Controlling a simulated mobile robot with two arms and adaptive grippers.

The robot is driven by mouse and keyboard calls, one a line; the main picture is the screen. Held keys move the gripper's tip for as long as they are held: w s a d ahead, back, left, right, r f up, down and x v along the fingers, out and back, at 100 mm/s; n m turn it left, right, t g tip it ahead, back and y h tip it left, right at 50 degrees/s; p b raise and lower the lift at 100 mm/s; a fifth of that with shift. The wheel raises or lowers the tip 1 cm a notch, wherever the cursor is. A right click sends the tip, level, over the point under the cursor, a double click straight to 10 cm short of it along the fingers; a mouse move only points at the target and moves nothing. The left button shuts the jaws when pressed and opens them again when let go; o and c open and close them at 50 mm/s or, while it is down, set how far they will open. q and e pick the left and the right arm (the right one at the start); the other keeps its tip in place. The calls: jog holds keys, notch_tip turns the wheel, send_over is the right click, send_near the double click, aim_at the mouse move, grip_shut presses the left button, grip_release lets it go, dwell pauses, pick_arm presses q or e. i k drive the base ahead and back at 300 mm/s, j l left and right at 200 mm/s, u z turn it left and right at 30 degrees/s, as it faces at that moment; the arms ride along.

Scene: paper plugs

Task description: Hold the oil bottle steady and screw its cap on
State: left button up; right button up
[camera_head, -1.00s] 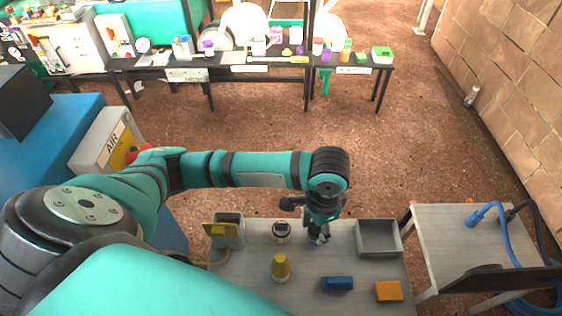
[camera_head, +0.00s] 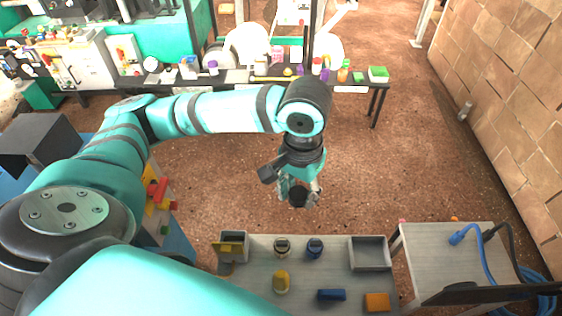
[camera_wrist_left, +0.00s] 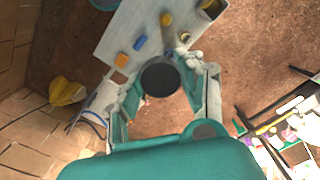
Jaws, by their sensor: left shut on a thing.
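My left gripper (camera_head: 299,193) is shut on a dark round piece, maybe the cap (camera_head: 298,197), held in the air beyond the far edge of the table (camera_head: 250,280). In the left wrist view the piece (camera_wrist_left: 160,77) sits between the two fingers of the left gripper (camera_wrist_left: 162,88). A dark-blue bottle-like container (camera_head: 314,248) and a pale jar-like container (camera_head: 282,247) stand side by side near the table's far edge, apart from the gripper. I cannot tell which is the oil bottle. My right gripper is not in view.
On the table are a yellow object (camera_head: 281,282), a blue block (camera_head: 331,295), an orange block (camera_head: 377,302), a grey tray (camera_head: 370,267) and a grey bin (camera_head: 233,237). A side table (camera_head: 440,262) with a blue hose stands right. Open floor surrounds the gripper.

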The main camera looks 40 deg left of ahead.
aim_at(280, 279)
jog(key=u, duration=1.25)
jog(key=k+l+u, duration=0.1)
jog(key=u, duration=0.25)
